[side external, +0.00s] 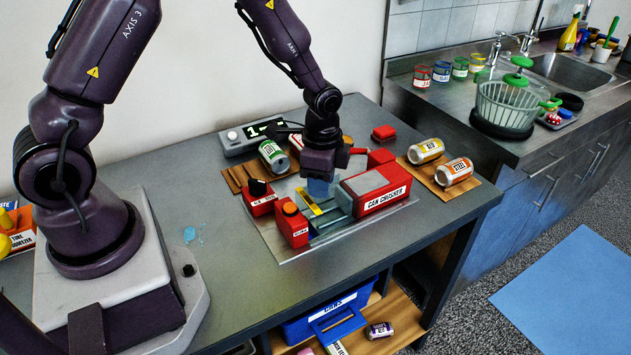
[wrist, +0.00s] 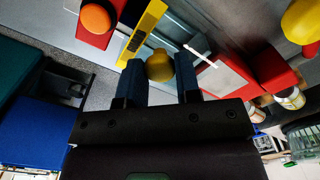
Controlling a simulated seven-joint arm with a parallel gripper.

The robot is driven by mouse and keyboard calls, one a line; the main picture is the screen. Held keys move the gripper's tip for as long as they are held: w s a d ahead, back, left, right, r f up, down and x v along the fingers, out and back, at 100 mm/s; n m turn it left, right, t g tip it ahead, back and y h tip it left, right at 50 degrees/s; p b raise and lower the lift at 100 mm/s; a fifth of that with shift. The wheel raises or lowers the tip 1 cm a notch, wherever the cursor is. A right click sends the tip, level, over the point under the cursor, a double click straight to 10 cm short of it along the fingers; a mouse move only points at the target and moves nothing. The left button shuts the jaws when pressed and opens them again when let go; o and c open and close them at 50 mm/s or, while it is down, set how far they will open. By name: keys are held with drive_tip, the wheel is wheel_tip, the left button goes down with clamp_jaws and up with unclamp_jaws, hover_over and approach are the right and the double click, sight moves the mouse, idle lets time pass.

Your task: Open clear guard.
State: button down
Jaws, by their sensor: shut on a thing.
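The can crusher (side external: 380,194) is a red block at the right of a metal plate on the bench. A yellow bar (side external: 308,201) lies left of its opening; it also shows in the wrist view (wrist: 140,32). My gripper (side external: 319,187) is low over the crusher's middle. In the wrist view its blue fingers (wrist: 159,76) are closed around a round yellow knob (wrist: 159,66). The clear guard is hard to make out; a pale thin edge (wrist: 199,54) beside the fingers may be part of it. The fingers hide the knob in the side view.
A red box with an orange button (side external: 290,209) and a red box with a black knob (side external: 259,187) stand left of the crusher. A green-labelled can (side external: 273,156) lies behind. Two cans lie on a wooden rack (side external: 437,181) at right. The bench front is clear.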

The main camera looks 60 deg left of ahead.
drive_tip(key=w, duration=0.9)
drive_tip(key=shift+w, duration=0.4)
drive_tip(key=c, duration=0.8)
unclamp_jaws()
drive_tip(key=shift+r, duration=0.1)
wheel_tip(320, 180, up, 13)
